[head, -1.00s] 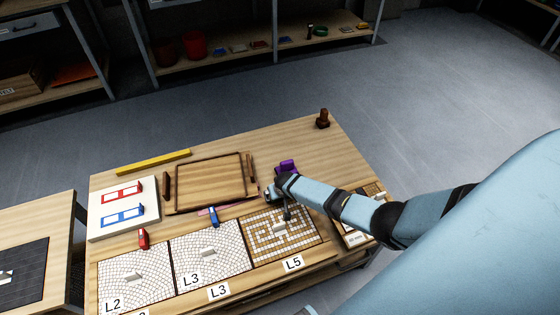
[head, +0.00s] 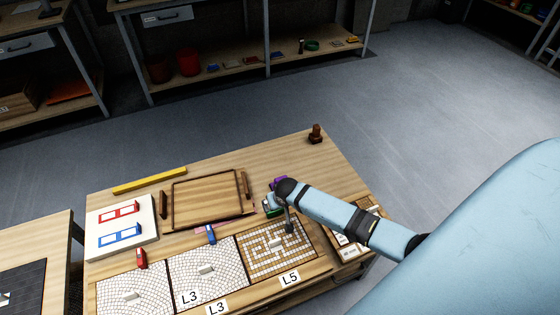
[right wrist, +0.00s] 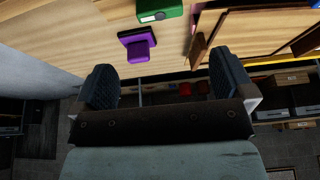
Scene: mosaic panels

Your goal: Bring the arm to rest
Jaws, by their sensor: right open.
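My right arm reaches in from the right in the head view. Its gripper (head: 288,222) is over the back part of the tiled panel labelled L5 (head: 300,264), beside a purple block (head: 280,182) and a green block (head: 271,211). In the right wrist view the two dark fingers stand wide apart with nothing between them (right wrist: 165,82). The purple block (right wrist: 140,42) and the green block (right wrist: 160,10) lie on the wooden table beyond the fingers. My left gripper is in neither view.
A wooden tray (head: 175,207) lies at the table's middle, with a yellow bar (head: 150,181) behind it. A white board with red and blue pieces (head: 102,242) is at the left. A brown stamp-like object (head: 315,134) stands at the far right corner. Grey floor (head: 430,110) is open behind.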

